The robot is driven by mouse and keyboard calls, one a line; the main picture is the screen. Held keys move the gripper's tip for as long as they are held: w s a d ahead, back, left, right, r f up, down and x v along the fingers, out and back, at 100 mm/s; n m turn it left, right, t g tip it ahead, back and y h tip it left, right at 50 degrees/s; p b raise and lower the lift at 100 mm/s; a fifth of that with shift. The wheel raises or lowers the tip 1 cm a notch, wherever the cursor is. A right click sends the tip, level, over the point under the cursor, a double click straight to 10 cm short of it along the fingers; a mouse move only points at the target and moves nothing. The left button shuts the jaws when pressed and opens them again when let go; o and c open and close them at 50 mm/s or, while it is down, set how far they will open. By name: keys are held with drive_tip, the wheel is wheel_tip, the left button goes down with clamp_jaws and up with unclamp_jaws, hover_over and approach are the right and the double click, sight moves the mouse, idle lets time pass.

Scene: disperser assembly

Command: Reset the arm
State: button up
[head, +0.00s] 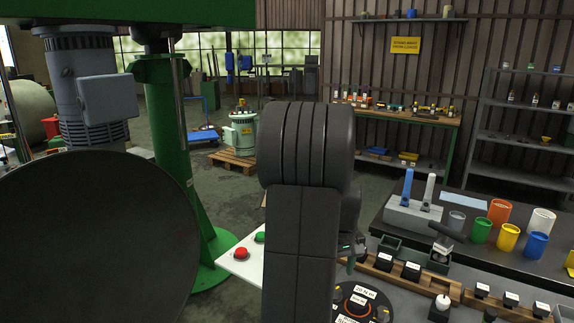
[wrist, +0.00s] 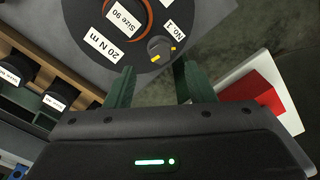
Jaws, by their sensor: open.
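My gripper (wrist: 153,76) is open, its two green fingers apart with nothing between them. In the wrist view it is over the edge of a dark round plate (wrist: 85,15) with an orange ring and labels "Size 90", "20 N m" and "No.1". A small grey knob (wrist: 160,48) with yellow marks lies just beyond the fingertips; I cannot tell the distance. In the head view my black arm stands upright in the middle and hides most of the gripper. Part of the round plate (head: 345,303) shows to the right of the arm.
A white panel (head: 236,268) with red (head: 241,253) and green (head: 260,237) buttons stands left of my arm. A wooden rack (head: 381,276) with black labelled parts lies right. Coloured cups (head: 499,212) stand behind it. A green machine post (head: 178,150) rises at left.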

wheel_tip(320, 180, down, 7)
drive_tip(key=shift+f, duration=0.1)
idle(0.5)
